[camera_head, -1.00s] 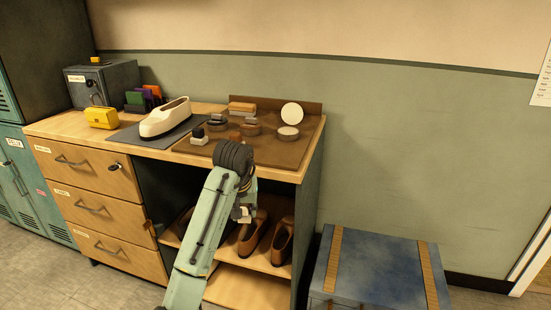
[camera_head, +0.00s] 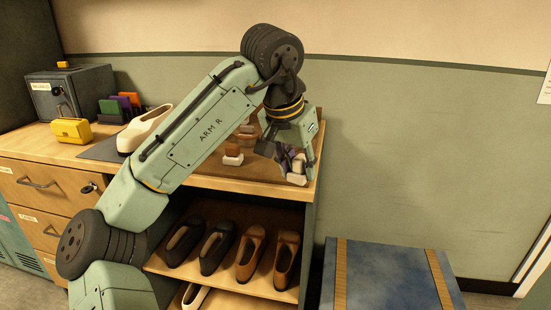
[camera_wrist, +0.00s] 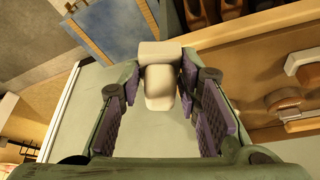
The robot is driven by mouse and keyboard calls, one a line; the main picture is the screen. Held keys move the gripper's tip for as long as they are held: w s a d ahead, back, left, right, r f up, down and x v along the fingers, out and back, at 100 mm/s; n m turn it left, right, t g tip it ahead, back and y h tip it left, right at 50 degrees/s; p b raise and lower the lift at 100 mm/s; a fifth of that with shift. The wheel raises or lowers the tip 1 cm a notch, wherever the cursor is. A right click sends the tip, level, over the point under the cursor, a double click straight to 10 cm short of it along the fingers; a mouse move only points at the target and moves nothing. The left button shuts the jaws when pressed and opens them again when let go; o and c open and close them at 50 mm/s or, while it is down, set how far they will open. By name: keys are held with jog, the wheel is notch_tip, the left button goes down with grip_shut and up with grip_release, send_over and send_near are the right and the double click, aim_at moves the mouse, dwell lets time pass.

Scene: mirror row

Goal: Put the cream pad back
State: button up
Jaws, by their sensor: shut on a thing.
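The cream pad (camera_wrist: 160,88) shows between my fingertips in the wrist view, a pale block with a wider far end. My gripper (camera_wrist: 160,82) is shut on it, with a purple-lined finger on either side. In the head view my gripper (camera_head: 291,165) is over the right front part of the brown board (camera_head: 262,171) on the bench top, and the pale pad shows at its tips. I cannot tell whether the pad touches the board. My arm hides much of the board and what lies on it.
A pale block with a brown top (camera_head: 233,158) stands left of my gripper. A white shoe (camera_head: 146,130) and a yellow box (camera_head: 71,130) are further left. Dark and brown shoes (camera_head: 250,255) fill the shelf below. A blue-topped bench (camera_head: 390,275) stands at right.

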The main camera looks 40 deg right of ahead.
jog(key=w+d+p, duration=0.1)
jog(key=w, duration=0.3)
jog(key=w+d+p, duration=0.1)
jog(key=w+d, duration=0.1)
jog(key=w, duration=0.2)
jog(key=w+d+f+p, duration=0.1)
jog(key=w+d, duration=0.1)
jog(key=w, duration=0.2)
jog(key=shift+w+d, duration=0.1)
jog(key=shift+d, duration=0.1)
jog(key=f, duration=0.2)
jog(key=f+p, duration=0.1)
jog(key=shift+w+f, duration=0.1)
jog(key=shift+w, duration=0.15)
jog(key=shift+f, duration=0.25)
jog(key=shift+f, duration=0.15)
jog(key=o, duration=1)
